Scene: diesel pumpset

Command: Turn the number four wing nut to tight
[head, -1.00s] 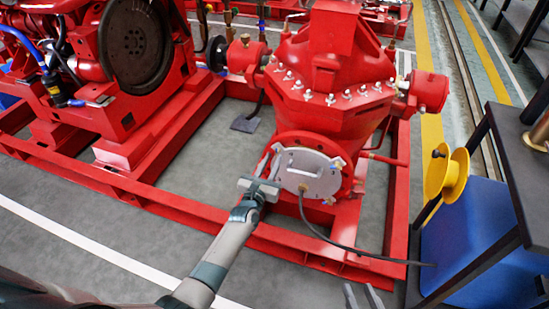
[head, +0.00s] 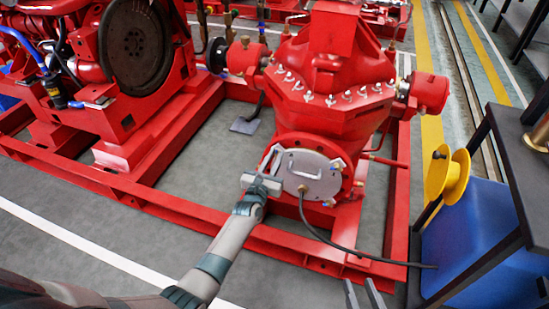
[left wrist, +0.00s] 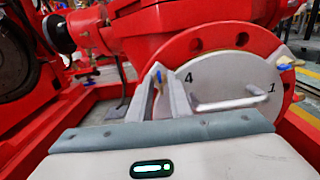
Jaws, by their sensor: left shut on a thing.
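A round pale cover plate (head: 308,178) with a bar handle sits on the red flange at the foot of the pump. In the left wrist view the plate (left wrist: 232,72) bears the figures 4 and 1. The number four wing nut (left wrist: 158,73), its blue part showing, is at the plate's left edge beside the 4. My left gripper (head: 272,161) reaches the plate's left edge. Its fingers (left wrist: 163,88) are shut on this nut and hide much of it; its exact angle is unclear. My right gripper (head: 364,288) is at the bottom edge, fingers apart and empty.
Other wing nuts stand around the plate, one at its upper right (head: 337,163). A dark hose (head: 322,236) runs from the plate's foot to the right. The red base frame (head: 270,241) crosses in front. A blue box and yellow reel (head: 447,175) stand at the right.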

